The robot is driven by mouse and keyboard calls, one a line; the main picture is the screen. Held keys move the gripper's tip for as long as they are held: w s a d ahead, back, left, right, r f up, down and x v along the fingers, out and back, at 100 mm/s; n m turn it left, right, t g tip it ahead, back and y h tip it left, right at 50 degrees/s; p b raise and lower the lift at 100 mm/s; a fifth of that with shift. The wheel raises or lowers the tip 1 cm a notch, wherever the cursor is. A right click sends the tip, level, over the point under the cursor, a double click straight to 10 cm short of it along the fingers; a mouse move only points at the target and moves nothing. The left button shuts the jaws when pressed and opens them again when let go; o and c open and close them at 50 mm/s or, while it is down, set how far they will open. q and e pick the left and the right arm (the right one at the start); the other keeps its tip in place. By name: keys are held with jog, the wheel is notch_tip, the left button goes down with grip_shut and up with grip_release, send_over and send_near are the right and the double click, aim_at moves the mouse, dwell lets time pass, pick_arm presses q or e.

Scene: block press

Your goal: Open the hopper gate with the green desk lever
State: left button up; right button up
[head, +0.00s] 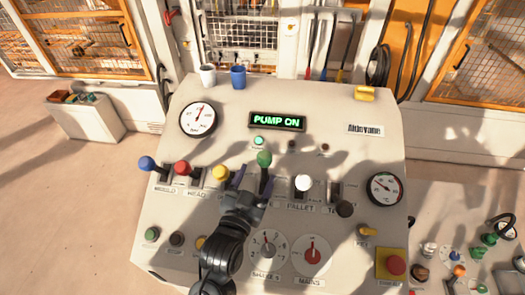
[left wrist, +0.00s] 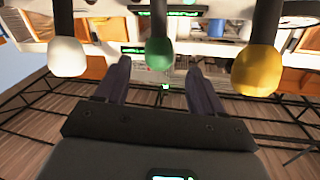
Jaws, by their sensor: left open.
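The green lever (head: 264,158) stands on the sloped control desk (head: 220,120), its knob near the middle of the lever row. My left gripper (head: 252,182) is at this lever, with its fingers just below the green knob in the head view. In the left wrist view the open fingers (left wrist: 161,85) point at the green knob (left wrist: 159,53), which shows between and beyond their tips. I cannot tell whether a finger touches the lever. The hopper gate cannot be made out. My right gripper is not in view.
A yellow lever (head: 221,173) is close on the left and a white lever (head: 302,183) on the right. Red (head: 182,168) and blue (head: 147,163) levers stand farther left. A lit sign (head: 277,121) reads PUMP ON. Two cups (head: 238,77) stand at the desk's back edge.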

aim_at(267, 153)
pick_arm(q)
jog(key=p+x, duration=0.1)
jog(key=x, duration=0.6)
jog(key=shift+w+d+r+p, duration=0.15)
jog(key=shift+w+p, duration=0.15)
jog(key=shift+p, duration=0.1)
jog(key=shift+w+d, duration=0.2)
jog(key=shift+w, duration=0.45)
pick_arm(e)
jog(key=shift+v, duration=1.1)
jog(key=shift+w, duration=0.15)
